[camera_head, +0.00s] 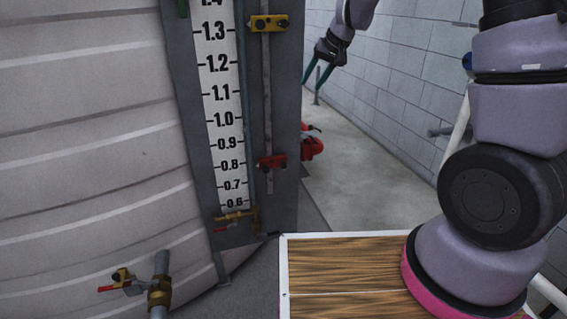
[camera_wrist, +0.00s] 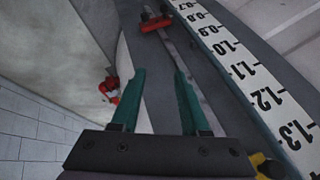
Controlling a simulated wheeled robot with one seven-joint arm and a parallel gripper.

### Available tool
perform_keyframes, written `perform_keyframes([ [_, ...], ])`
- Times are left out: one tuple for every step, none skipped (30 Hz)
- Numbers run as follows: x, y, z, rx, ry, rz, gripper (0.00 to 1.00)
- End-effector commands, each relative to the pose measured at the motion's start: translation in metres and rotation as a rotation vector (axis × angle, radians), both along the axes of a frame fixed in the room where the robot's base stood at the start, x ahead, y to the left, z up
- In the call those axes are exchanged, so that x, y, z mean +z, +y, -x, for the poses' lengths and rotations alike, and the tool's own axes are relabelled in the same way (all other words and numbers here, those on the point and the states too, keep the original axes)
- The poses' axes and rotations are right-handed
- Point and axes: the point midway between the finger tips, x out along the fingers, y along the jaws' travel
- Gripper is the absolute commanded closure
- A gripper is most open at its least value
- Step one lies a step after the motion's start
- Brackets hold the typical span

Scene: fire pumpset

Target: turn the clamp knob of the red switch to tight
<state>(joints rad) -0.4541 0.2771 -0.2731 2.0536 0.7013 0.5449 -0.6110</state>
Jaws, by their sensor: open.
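The red switch (camera_head: 271,162) is clamped on the thin vertical rail beside the white level scale, at about the 0.8 mark. In the wrist view it shows near the top (camera_wrist: 156,22), with a small dark part beside it. Its clamp knob is too small to make out clearly. My gripper (camera_head: 314,83) is open and empty, in the air right of the rail and well above the red switch. In the wrist view its two green fingers (camera_wrist: 159,73) stand apart, pointing towards the switch with a clear gap to it.
A yellow switch (camera_head: 269,23) sits higher on the same rail. The scale (camera_head: 222,100) and large tank (camera_head: 85,140) are on the left. A block wall (camera_head: 415,60) stands on the right. Red equipment (camera_head: 312,147) is behind the panel. The space right of the rail looks free.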

Motion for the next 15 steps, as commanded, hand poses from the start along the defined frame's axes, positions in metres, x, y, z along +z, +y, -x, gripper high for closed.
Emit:
perform_keyframes([
  [-0.028, 0.012, -0.012, 0.021, 0.009, 0.03, 0.55],
  [-0.042, 0.018, -0.019, 0.031, 0.009, 0.047, 0.55],
  [-0.061, 0.025, -0.028, 0.044, 0.007, 0.071, 0.55],
  [-0.076, 0.03, -0.034, 0.055, 0.006, 0.089, 0.55],
  [-0.091, 0.036, -0.039, 0.067, 0.004, 0.11, 0.55],
  [-0.111, 0.042, -0.045, 0.083, 0.002, 0.137, 0.55],
  [-0.126, 0.047, -0.05, 0.095, 0.0, 0.159, 0.55],
  [-0.141, 0.051, -0.054, 0.106, -0.003, 0.18, 0.55],
  [-0.161, 0.056, -0.058, 0.123, -0.007, 0.21, 0.55],
  [-0.175, 0.06, -0.06, 0.137, -0.01, 0.231, 0.55],
  [-0.187, 0.062, -0.063, 0.147, -0.013, 0.251, 0.55],
  [-0.203, 0.066, -0.065, 0.163, -0.018, 0.278, 0.55],
  [-0.213, 0.068, -0.067, 0.172, -0.02, 0.294, 0.55],
  [-0.223, 0.07, -0.068, 0.183, -0.023, 0.309, 0.55],
  [-0.233, 0.072, -0.069, 0.193, -0.027, 0.328, 0.55],
])
